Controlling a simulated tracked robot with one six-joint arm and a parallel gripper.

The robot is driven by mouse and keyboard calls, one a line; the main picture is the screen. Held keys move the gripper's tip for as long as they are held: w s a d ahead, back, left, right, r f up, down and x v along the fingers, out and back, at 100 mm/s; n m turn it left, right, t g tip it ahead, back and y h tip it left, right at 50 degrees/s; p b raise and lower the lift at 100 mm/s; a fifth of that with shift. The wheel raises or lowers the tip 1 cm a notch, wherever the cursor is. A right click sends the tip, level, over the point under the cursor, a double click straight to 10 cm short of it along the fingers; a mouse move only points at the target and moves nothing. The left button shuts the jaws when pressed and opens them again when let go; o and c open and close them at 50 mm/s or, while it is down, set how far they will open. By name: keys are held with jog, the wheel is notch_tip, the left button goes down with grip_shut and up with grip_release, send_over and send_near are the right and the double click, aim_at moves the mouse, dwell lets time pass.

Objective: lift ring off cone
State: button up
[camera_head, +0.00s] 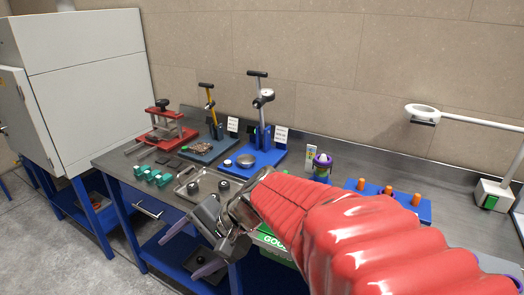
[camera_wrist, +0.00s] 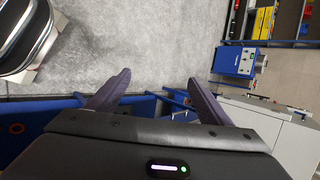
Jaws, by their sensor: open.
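My gripper (camera_head: 192,246) is open and empty in the head view, in front of the bench's front edge. Its two purple-grey fingers point down and left. I cannot make out a ring on a cone for certain. A metal tray (camera_head: 181,190) on the bench behind my gripper carries small dark round pieces, too small to tell apart. My red-sleeved arm hides part of the bench right of the tray.
Blue and red hand presses (camera_head: 260,158) stand along the back. Green blocks (camera_head: 151,175) lie left of the tray. A grey cabinet (camera_head: 88,85) stands left.

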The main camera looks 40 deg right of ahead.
jog(key=w+d+r+m+t, duration=0.1)
jog(key=w+d+m+t, duration=0.3)
jog(key=w+d+m, duration=0.45)
jog(key=m+t+h, duration=0.5)
jog(key=m+h, duration=1.1)
jog(key=m, duration=0.6)
send_near(326, 163)
jog(key=shift+s+a, duration=0.1)
jog(key=shift+s, duration=0.15)
jog(key=x, duration=0.7)
jog(key=shift+w, duration=0.35)
jog(key=shift+w+d, duration=0.35)
jog(key=shift+w, duration=0.1)
